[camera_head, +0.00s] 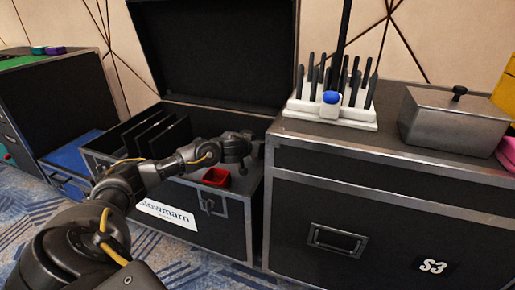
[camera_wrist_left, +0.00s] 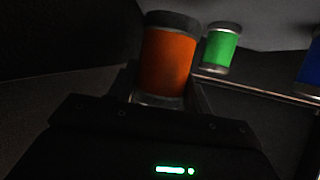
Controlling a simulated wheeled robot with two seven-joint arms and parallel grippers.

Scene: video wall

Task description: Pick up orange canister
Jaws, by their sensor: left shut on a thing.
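The orange canister (camera_wrist_left: 168,62) has dark and metallic end caps and stands close in front of my left wrist camera. My left gripper (camera_wrist_left: 163,82) has its fingers on both sides of it and is shut on it. In the head view my left gripper (camera_head: 250,149) reaches over the right part of the open black case; I cannot make out the canister there. My right gripper is not in view.
A green canister (camera_wrist_left: 221,47) and a blue canister (camera_wrist_left: 313,62) show beyond. The open case (camera_head: 228,212) holds dark dividers and a red box (camera_head: 216,177). A taller case (camera_head: 395,210) on the right bears a white rack (camera_head: 330,113) and a grey lidded box (camera_head: 450,122).

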